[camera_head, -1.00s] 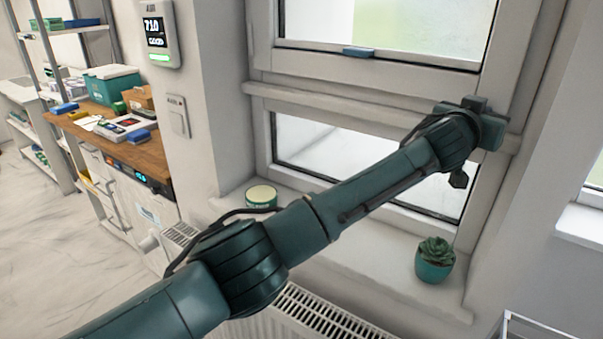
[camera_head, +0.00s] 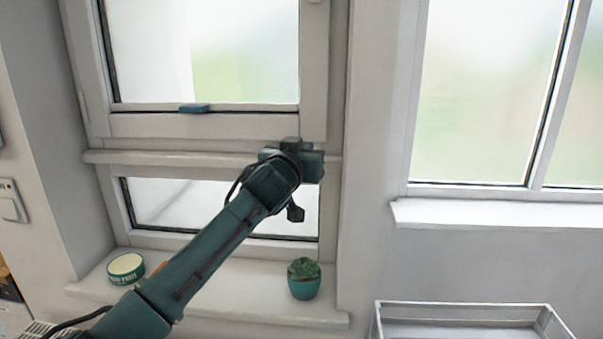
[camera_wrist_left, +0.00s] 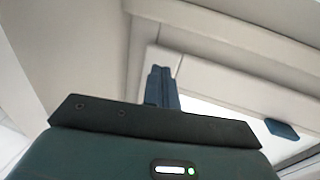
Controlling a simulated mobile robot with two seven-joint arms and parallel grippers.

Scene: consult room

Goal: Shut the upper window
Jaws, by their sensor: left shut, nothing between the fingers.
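The upper window (camera_head: 150,125) has a pale frame with frosted panes and a small blue piece (camera_head: 194,108) on its bottom rail. I cannot tell from these views how far it stands open. My left gripper (camera_head: 303,150) is in front of the lower right corner of this window, near the right end of the ledge below it. In the left wrist view its fingers (camera_wrist_left: 161,86) are together and empty, with the window frame (camera_wrist_left: 215,85) behind them and the blue piece (camera_wrist_left: 283,130) to the right. Contact with the frame cannot be told. My right gripper is not in view.
A lower pane (camera_head: 165,205) sits under the ledge (camera_head: 130,157). On the sill (camera_head: 240,290) stand a round tin (camera_head: 126,268) and a potted succulent (camera_head: 304,280). A tray-like rack (camera_head: 465,312) is at the lower right; another window (camera_head: 490,90) is at the right.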

